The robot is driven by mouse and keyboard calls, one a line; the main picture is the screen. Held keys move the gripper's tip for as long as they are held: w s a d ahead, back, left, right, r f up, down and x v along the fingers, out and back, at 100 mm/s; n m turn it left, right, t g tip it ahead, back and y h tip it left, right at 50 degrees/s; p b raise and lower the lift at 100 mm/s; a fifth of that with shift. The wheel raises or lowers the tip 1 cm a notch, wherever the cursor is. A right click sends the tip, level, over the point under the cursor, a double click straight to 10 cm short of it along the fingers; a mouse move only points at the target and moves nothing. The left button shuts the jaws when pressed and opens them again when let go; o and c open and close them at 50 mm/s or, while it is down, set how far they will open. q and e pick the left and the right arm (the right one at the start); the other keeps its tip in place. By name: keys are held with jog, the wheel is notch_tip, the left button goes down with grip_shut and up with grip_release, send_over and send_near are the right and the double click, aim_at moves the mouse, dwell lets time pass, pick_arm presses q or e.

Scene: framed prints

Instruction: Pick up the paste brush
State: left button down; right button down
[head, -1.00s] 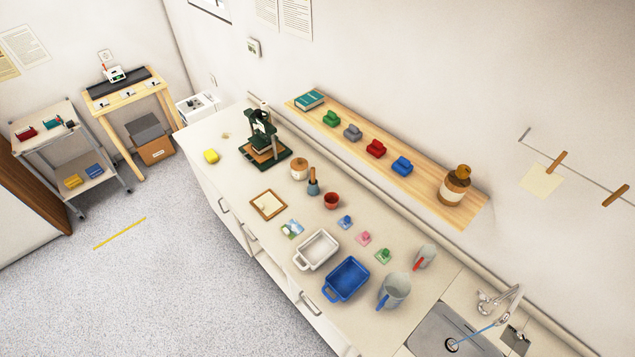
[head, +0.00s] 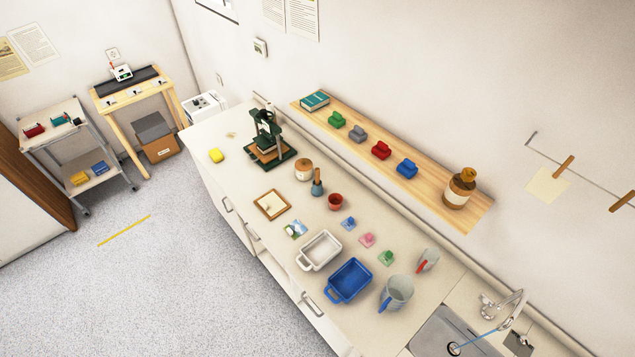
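In the head view, a small blue-grey item with an upright brown wooden handle (head: 317,184) stands on the counter; it looks like the paste brush, possibly in a small pot, but it is too small to tell. It stands close beside a cream jar with a brown lid (head: 304,170). A small red pot (head: 335,202) stands to its right. Neither of my grippers is in view.
A dark green press (head: 268,143) stands behind on the counter (head: 237,185). A framed board (head: 271,205), white tray (head: 320,250), blue tray (head: 349,281) and grey jug (head: 396,293) lie toward the front. A wooden shelf (head: 432,184) runs along the wall above.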

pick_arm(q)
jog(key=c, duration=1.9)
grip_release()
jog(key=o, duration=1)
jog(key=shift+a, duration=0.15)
